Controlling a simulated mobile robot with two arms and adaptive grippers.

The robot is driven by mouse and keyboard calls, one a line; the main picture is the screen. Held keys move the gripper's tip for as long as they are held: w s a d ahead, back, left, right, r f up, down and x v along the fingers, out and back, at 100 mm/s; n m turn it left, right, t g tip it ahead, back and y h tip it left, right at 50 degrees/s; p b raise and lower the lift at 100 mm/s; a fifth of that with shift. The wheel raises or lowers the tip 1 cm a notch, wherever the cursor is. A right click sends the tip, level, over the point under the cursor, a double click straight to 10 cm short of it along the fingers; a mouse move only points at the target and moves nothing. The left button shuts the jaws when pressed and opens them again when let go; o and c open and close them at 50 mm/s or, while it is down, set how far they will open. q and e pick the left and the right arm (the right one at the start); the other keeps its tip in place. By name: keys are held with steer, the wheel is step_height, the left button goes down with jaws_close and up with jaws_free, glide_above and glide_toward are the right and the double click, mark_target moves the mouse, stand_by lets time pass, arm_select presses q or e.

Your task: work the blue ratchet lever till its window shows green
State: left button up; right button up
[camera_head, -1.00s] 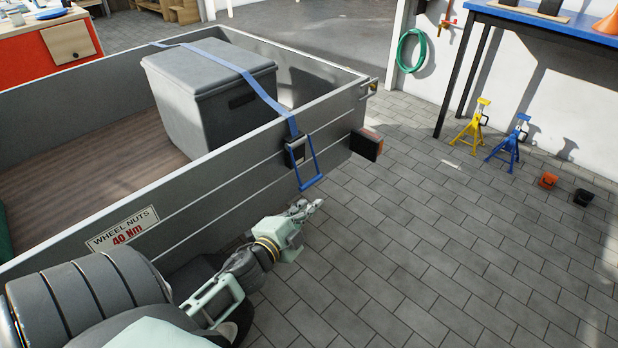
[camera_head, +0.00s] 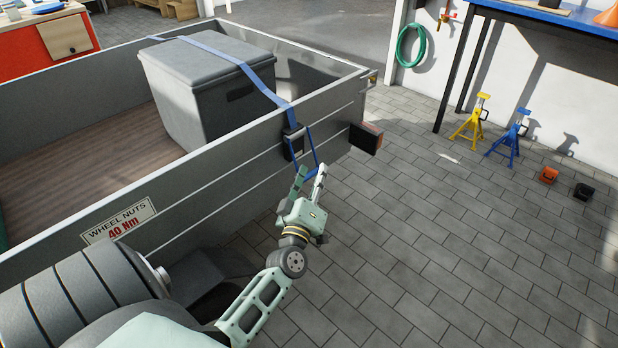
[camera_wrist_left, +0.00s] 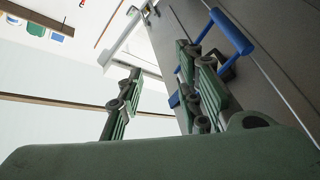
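The blue ratchet lever (camera_head: 313,150) hangs as a blue loop below the dark ratchet body (camera_head: 294,141) on the outer side of the trailer wall. A blue strap (camera_head: 236,64) runs from the ratchet over the grey lidded box (camera_head: 205,95). My left gripper (camera_head: 310,176) is just below the lever with its fingers apart and pointing up toward it. In the left wrist view the blue lever (camera_wrist_left: 232,32) shows beyond the open fingers (camera_wrist_left: 155,85), and no grip on it is visible. The window's colour is too small to tell. My right gripper is not in view.
The grey trailer wall (camera_head: 215,190) stands close beside my left arm. A dark lamp block (camera_head: 366,138) sticks out at the trailer's corner, right of the lever. The paved floor (camera_head: 440,240) to the right is clear up to the stands (camera_head: 472,118).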

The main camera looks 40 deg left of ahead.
mark_target(309, 175)
arm_select(q)
steer(key=w+a+f+n+g+y+b, duration=0.1)
steer(key=w+a+f+n, duration=0.1)
steer(key=n, duration=0.2)
steer(key=w+a+f+n+g+b, duration=0.1)
steer(key=w+a+f+n+g, duration=0.1)
steer(key=f+n, duration=0.1)
steer(key=w+a+f+n+g+y+b, duration=0.1)
steer(key=w+a+f+n+g, duration=0.1)
steer(key=n, duration=0.3)
steer(key=shift+a+f+n+y, duration=0.3)
steer(key=shift+a+f, duration=0.3)
steer(key=shift+f, duration=0.15)
steer(key=shift+w+a, duration=0.2)
steer(key=shift+w, duration=0.1)
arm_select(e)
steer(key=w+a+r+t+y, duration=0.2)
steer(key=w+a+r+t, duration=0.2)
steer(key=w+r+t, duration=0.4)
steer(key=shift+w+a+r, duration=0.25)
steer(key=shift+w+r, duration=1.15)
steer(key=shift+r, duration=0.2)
arm_select(q)
steer(key=shift+c, duration=0.5)
jaws_close()
